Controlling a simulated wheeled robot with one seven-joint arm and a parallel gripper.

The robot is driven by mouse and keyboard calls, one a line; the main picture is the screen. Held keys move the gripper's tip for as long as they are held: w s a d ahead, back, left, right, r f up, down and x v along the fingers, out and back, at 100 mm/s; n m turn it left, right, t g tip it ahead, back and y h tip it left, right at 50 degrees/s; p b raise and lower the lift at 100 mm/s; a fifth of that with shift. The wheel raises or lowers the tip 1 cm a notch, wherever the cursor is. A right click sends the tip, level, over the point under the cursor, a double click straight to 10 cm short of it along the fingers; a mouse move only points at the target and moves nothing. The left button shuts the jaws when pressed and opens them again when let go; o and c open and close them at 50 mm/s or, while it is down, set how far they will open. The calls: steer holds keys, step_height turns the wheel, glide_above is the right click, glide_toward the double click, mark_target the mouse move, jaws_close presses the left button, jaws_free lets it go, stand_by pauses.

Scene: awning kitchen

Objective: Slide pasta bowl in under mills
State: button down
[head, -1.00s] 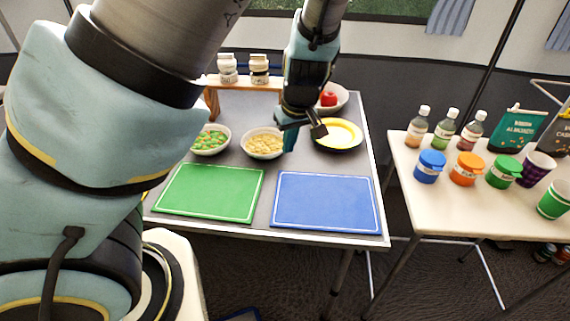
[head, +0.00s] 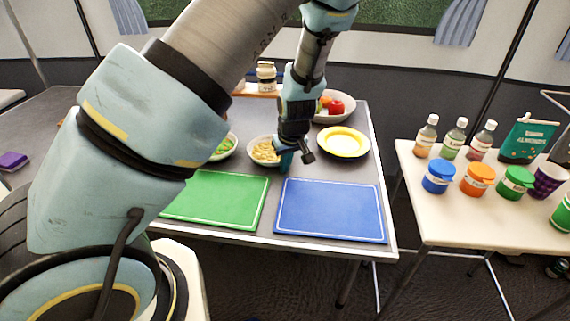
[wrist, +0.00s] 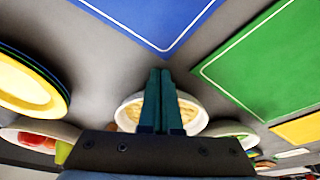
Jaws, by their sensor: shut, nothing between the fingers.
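The pasta bowl (head: 258,155), a white bowl of yellow pasta, sits on the grey table behind the green mat. It also shows in the wrist view (wrist: 189,112), partly hidden behind my fingers. My gripper (head: 286,163) is shut and empty, pointing down at the bowl's right, front side. I cannot tell whether it touches the bowl. One mill (head: 266,77), with a white label and dark top, stands on the wooden riser (head: 262,94) at the back of the table. My arm hides the left part of the riser and any other mill.
A bowl of green vegetables (head: 224,147) is just left of the pasta. A yellow plate (head: 343,142) and a fruit bowl (head: 345,112) are to the right. Green (head: 215,200) and blue (head: 330,208) mats lie in front. A side table (head: 450,210) holds bottles and jars.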

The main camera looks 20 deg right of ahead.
steer(key=shift+w, duration=0.1)
steer(key=w, duration=1.2)
steer(key=w+a, duration=0.1)
steer(key=w, duration=0.5)
steer(key=shift+w, duration=0.35)
steer(key=shift+s, duration=0.15)
